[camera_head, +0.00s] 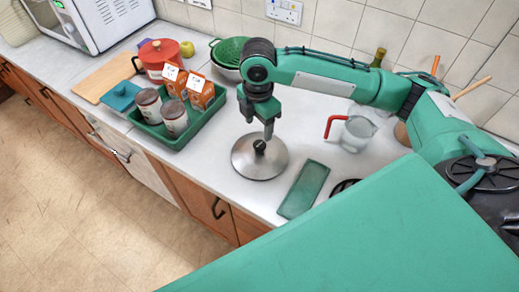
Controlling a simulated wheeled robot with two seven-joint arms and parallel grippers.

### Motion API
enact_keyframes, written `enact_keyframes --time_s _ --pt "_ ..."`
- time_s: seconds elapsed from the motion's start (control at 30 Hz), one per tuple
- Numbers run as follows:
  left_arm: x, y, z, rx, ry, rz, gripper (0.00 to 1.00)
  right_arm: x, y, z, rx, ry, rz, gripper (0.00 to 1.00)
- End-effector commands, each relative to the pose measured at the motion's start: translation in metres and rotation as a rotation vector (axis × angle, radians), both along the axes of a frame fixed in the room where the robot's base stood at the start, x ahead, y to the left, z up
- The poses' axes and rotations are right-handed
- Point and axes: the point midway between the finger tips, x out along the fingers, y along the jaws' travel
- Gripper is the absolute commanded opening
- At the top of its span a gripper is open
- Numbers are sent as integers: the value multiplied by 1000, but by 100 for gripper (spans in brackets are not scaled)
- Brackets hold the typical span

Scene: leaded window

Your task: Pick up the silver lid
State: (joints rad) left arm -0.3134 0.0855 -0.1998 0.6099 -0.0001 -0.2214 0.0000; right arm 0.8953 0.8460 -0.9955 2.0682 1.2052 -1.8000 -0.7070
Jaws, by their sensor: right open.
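The silver lid (261,163) lies flat on the white counter, a round metal disc with a dark knob (259,146) at its middle. My right gripper (268,133) points down directly over the knob, its fingers close to it. The gripper is open. Whether the fingers touch or straddle the knob is hard to tell at this size. My left gripper does not show.
Left of the lid is a green tray (186,138) with jars and orange cartons. A glass jug (357,134) with a red handle and a green rectangular item (304,189) are on the right. A green colander (229,50) stands behind.

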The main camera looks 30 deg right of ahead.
Motion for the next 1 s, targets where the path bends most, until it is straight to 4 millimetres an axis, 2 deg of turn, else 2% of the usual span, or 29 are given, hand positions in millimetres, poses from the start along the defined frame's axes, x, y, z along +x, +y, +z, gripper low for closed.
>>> enact_keyframes --time_s 0.1,0.33,0.47,0.6,0.9,1.0 --pt "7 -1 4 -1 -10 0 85 0 0 -16 0 2 -2 60" --pt "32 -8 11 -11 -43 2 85 -1 -1 -32 0 2 -1 60" --pt "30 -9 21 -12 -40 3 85 -4 -2 -51 -1 4 -2 60" --pt "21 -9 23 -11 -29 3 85 -4 -2 -71 0 1 -2 60" --pt "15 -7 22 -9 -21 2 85 -3 -2 -77 0 -2 0 60" --pt "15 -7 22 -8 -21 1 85 -3 -2 -77 0 -2 -1 42"
